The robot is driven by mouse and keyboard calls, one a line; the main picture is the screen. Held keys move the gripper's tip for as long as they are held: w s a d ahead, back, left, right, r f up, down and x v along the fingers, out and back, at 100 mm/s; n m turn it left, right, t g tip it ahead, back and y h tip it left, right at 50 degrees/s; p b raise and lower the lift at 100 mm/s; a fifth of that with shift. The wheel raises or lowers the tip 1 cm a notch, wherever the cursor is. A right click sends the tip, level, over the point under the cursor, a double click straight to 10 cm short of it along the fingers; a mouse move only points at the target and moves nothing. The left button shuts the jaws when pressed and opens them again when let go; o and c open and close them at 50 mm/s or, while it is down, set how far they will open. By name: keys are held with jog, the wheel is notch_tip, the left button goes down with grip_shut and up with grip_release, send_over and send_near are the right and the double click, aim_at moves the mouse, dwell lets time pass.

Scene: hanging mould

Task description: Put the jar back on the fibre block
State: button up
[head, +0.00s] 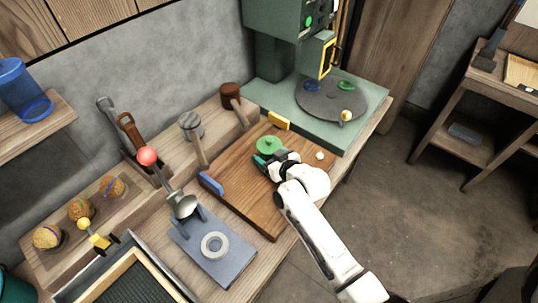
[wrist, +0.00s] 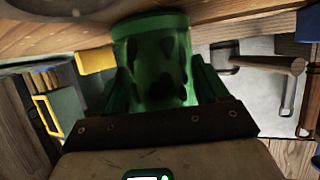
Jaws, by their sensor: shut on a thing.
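A green jar (head: 268,143) is over the brown wooden board on the bench in the head view. In the wrist view the jar (wrist: 152,55) is translucent green with dark spots and fills the space between the fingers. My gripper (head: 264,160) is shut on it; the fingers also show in the wrist view (wrist: 160,90). The fingers hide part of the jar's sides. I cannot tell whether the jar touches the board. No thing stands out clearly as the fibre block.
The wooden board (head: 240,200) has a blue clamp (head: 211,184) and a yellow clamp (head: 279,120) at its edges. A small white ball (head: 320,155) lies right of my gripper. A green machine with a grey round plate (head: 330,100) stands behind. A red-knobbed lever (head: 148,156) rises at left.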

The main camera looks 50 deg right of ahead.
jog(key=shift+f, duration=0.15)
jog(key=o, duration=1.3)
jog(key=shift+o, duration=0.2)
jog(key=v, duration=1.2)
jog(key=s+a+f+g+y, duration=0.1)
jog(key=a+g, duration=0.1)
jog(key=s+a+f+n+g+y, duration=0.1)
jog(key=s+a, duration=0.1)
jog(key=a, duration=0.1)
jog(key=s+a+f+g+y, duration=0.1)
jog(key=s+a+f+g, duration=0.1)
jog(key=shift+s+a+n+g, duration=0.1)
jog(key=shift+a+n+g, duration=0.2)
jog(key=shift+a+n, duration=0.1)
jog(key=s+a+n+g, duration=0.1)
jog(key=s+a+g, duration=0.3)
jog(key=s, duration=0.6)
jog(key=shift+s+g+y, duration=0.3)
jog(key=shift+s+g, duration=0.05)
jog(key=shift+g, duration=0.85)
